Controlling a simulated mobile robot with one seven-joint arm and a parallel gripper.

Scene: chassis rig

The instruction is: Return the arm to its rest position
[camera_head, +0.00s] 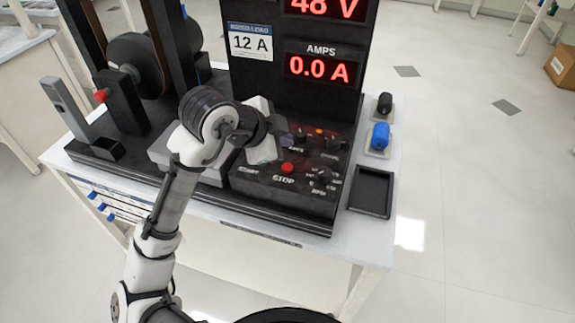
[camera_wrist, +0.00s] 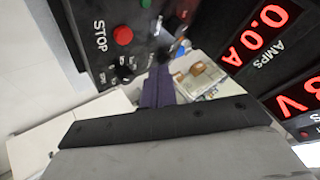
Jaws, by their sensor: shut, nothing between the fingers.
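My arm reaches from the bottom of the head view over the front of the test rig. My gripper (camera_head: 280,140) hangs close to the control panel (camera_head: 270,186), near its knobs, partly hidden by my wrist. In the wrist view my gripper (camera_wrist: 158,84) shows as narrow dark fingers, shut and empty. The red STOP button (camera_head: 288,168) is on the panel just in front of it; it also shows in the wrist view (camera_wrist: 123,36). I cannot tell whether the fingers touch a knob.
The upright display (camera_head: 320,67) behind the panel reads 48 V and 0.0 A. A black wheel unit (camera_head: 137,65) stands at left. At right are a blue plug (camera_head: 380,136), a black plug (camera_head: 385,104) and an empty black tray (camera_head: 371,191).

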